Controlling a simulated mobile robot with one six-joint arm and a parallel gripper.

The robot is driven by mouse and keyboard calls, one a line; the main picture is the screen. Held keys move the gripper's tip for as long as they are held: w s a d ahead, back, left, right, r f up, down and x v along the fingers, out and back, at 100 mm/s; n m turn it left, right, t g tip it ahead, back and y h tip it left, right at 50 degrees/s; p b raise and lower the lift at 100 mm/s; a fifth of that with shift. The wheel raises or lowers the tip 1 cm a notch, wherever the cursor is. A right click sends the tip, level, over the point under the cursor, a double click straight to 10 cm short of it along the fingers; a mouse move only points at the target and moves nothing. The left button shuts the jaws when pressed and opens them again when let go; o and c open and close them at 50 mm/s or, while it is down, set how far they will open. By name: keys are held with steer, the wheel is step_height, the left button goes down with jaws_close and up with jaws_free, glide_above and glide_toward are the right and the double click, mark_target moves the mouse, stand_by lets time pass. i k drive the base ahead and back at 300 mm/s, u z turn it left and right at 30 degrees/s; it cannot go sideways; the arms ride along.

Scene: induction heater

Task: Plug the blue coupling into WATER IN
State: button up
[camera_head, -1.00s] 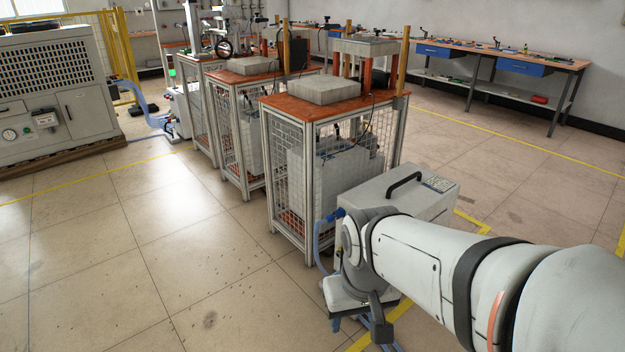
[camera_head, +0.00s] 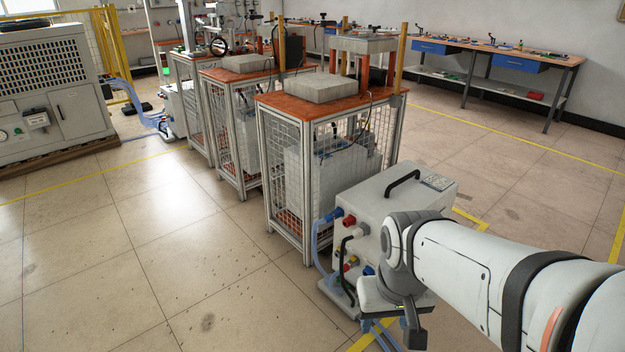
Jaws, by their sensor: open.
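The grey heater box (camera_head: 385,198) with a black carry handle stands right of the mesh-sided tables. Its left face carries an upper blue coupling (camera_head: 337,214), with a light blue hose hanging below it, and a red fitting (camera_head: 349,220) beside it. Lower down are small red and yellow fittings (camera_head: 350,263) and a blue fitting (camera_head: 369,270) close to my wrist. The WATER IN label is not readable, so I cannot tell which port it is. My gripper (camera_head: 412,326) hangs low in front of the box, open. Its fingers are mostly hidden, and I see nothing held.
Blue hoses (camera_head: 378,335) lie on the floor below the heater. An orange-topped mesh table (camera_head: 280,104) stands close behind it. A large grey chiller (camera_head: 50,90) is at the left, a workbench (camera_head: 500,60) at the back right. The left floor is open.

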mark_target(329, 217)
steer(key=k, duration=0.65)
steer(key=z, duration=0.2)
steer(key=i, duration=0.95)
steer(key=u, duration=0.25)
steer(key=i, duration=1.35)
steer(key=u, duration=0.8)
